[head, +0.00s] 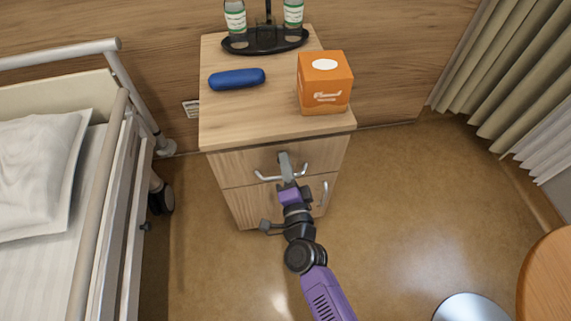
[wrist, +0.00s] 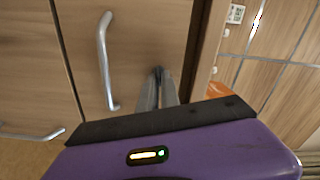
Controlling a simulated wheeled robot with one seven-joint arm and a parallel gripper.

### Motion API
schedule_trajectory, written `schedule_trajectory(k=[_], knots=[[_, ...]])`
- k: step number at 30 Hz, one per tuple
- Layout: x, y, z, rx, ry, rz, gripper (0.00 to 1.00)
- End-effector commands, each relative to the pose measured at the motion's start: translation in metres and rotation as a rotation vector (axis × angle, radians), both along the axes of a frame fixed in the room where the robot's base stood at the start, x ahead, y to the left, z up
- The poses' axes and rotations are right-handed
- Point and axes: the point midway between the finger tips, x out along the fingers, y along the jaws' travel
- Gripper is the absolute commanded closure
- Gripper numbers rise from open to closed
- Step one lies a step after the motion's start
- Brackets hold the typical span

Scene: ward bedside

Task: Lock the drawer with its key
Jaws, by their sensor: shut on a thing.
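The bedside cabinet has a closed upper drawer (head: 325,154) with a metal bar handle (head: 267,178). My gripper (head: 284,157) is at this drawer's front, above the middle of the handle. In the wrist view the fingers (wrist: 158,73) are close together, with their tips at the drawer front (wrist: 150,30), between the handle (wrist: 104,62) and the cabinet top's edge. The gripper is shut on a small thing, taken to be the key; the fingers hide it. The lock is hidden too, and I cannot tell whether the key is in it.
On the cabinet top (head: 225,125) are a blue case (head: 237,79), an orange tissue box (head: 324,83) and a black tray (head: 264,46) with bottles. A bed (head: 88,190) stands left, a curtain (head: 495,60) right. A round wooden table (head: 550,275) is at lower right.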

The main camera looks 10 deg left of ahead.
Motion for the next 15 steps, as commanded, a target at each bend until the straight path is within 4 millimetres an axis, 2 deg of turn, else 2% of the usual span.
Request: schedule_trajectory(k=[6, 15], knots=[[0.0004, -0.0011, -0.0020, 0.152, 0.043, -0.002, 1.00], [0.0002, -0.0010, -0.0028, 0.278, 0.081, -0.001, 1.00]])
